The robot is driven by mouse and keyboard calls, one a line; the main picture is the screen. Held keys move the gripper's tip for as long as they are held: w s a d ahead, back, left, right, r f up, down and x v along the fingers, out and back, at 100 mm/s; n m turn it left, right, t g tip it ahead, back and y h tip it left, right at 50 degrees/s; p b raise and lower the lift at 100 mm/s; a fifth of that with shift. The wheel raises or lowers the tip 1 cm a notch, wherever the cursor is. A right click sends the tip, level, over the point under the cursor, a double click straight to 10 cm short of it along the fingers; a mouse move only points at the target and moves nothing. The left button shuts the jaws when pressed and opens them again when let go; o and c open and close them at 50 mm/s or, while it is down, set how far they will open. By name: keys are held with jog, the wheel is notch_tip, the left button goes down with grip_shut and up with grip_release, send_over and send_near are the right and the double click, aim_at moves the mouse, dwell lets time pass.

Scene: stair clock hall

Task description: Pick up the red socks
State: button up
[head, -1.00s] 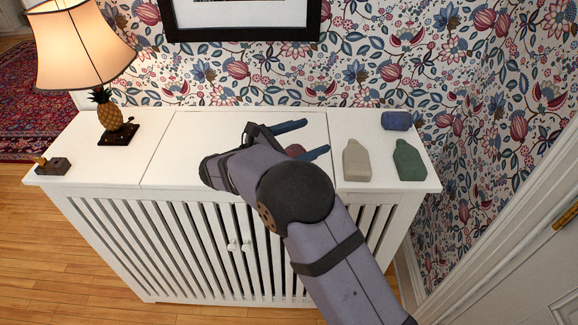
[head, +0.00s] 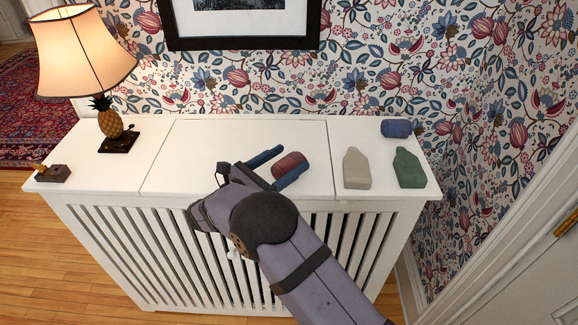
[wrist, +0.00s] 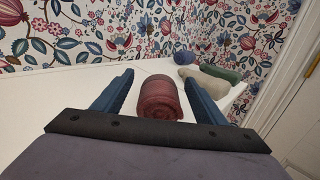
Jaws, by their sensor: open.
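The red socks (head: 290,165) are a rolled dark-red bundle lying on the white cabinet top, right of its middle. In the wrist view the red socks (wrist: 159,98) lie between and slightly ahead of my two blue fingers, with a gap on each side. The gripper also shows in the wrist view (wrist: 158,85). The near finger hides a little of the bundle's lower edge in the head view.
On the cabinet top (head: 225,145), a beige bottle-shaped item (head: 357,168), a green one (head: 409,168) and a blue roll (head: 396,128) lie to the right. A lit pineapple lamp (head: 110,118) and a small dark block (head: 53,173) are at left. Papered walls stand behind and right.

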aim_at(299, 153)
jog(key=p+x, duration=0.1)
jog(key=x, duration=0.2)
jog(key=shift+d+r+p, duration=0.2)
jog(key=shift+d+p, duration=0.1)
jog(key=shift+p, duration=0.1)
jog(key=shift+w+d+f, duration=0.15)
jog(key=shift+w+d, duration=0.3)
jog(key=shift+w, duration=0.15)
jog(key=c, duration=1)
